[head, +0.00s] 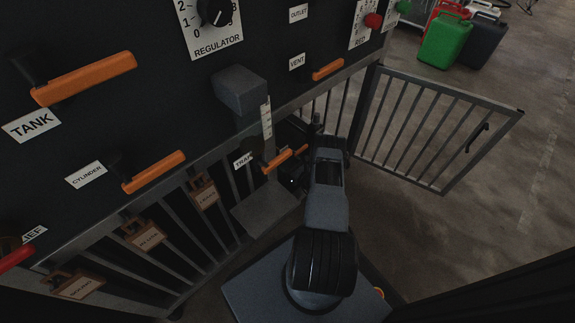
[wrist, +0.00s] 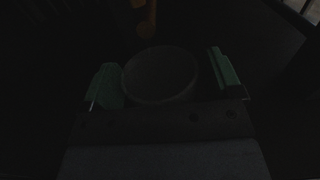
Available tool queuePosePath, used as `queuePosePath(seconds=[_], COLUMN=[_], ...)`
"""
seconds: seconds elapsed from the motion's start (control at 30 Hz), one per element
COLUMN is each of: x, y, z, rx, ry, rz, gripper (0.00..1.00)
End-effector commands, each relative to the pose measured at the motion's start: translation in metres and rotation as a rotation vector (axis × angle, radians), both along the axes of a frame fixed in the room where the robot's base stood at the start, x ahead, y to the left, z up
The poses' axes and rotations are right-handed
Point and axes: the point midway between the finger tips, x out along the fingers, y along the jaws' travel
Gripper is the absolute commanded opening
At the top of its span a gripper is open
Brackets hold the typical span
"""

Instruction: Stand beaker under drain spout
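In the wrist view my gripper (wrist: 165,76) has its two greenish fingers spread, one on each side of a dark round thing (wrist: 160,75). It may be the beaker, but the picture is too dark to tell. The round thing lies close to the left finger, with a narrow gap seeming to show at the right one; I cannot tell if it is gripped. In the head view my arm reaches in beside the dark cabinet, near an orange handle (head: 280,160) with a small label. My fingertips, the beaker and the drain spout are not clear there.
A grey plate (head: 265,210) sits low beside my arm. A barred gate (head: 435,130) stands open at right. The cabinet carries orange handles for tank (head: 85,78) and cylinder (head: 155,172). Jerry cans (head: 447,42) stand at the far right. Floor beyond the gate is clear.

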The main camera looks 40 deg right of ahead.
Motion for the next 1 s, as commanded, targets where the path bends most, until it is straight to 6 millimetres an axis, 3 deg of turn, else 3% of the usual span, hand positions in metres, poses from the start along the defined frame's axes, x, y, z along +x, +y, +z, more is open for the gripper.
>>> queuePosePath(seconds=[0.37,0.8,1.0], x=[-0.001,-0.079,-0.105], y=[0.000,-0.013,-0.016], z=[0.005,0.004,0.004], rx=[0.000,0.002,0.001], ry=[0.000,0.002,0.000], rz=[0.000,-0.005,-0.002], gripper=[0.90,0.90,0.90])
